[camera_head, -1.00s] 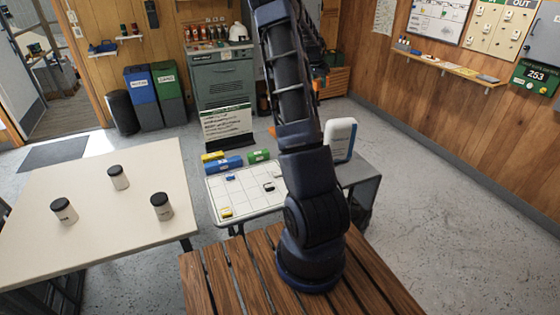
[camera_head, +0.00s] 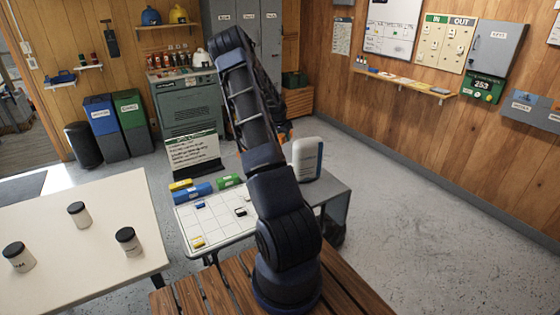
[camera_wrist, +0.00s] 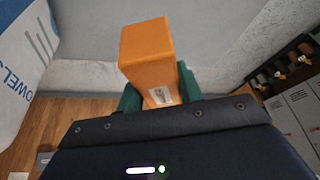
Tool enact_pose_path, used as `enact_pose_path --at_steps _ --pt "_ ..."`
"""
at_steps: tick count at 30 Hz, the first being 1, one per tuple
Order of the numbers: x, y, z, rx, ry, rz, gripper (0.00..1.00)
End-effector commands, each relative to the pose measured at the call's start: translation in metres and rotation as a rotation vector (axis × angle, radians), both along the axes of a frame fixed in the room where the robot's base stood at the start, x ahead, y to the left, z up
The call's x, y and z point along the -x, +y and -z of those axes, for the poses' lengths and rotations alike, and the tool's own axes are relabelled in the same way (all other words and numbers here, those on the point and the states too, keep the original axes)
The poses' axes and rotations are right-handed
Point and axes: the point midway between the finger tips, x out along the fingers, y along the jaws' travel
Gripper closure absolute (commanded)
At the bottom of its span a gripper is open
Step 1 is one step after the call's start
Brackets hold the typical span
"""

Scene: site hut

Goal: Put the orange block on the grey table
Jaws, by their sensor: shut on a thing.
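The orange block (camera_wrist: 148,55) stands out between the green fingers of my gripper (camera_wrist: 160,92) in the wrist view. My gripper is shut on it, and a small pale label shows on its side. In the head view my arm hides most of the gripper and block. A grey table (camera_head: 334,188) stands behind and to the right of my arm, partly hidden by it. A white and blue towel box (camera_head: 307,158) is on this table, and its lettered side shows at the left of the wrist view (camera_wrist: 22,70).
A table with a white gridded top (camera_head: 215,222) adjoins the grey table on the left, with coloured blocks along its back. A cream table (camera_head: 90,250) at left holds three dark-lidded jars. A wooden slatted surface (camera_head: 345,285) lies under my arm. The floor at right is clear.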

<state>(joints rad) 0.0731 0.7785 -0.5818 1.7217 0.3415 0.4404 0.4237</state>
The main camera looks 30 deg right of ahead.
Motion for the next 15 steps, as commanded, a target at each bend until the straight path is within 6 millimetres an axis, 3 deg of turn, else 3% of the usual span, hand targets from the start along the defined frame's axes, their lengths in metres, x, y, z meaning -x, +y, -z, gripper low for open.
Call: enact_pose_path --at_steps 9,15 --pt "0.000 0.000 0.067 -0.001 0.002 -0.001 0.90" --pt "0.000 0.000 0.086 0.000 0.000 -0.001 0.90"
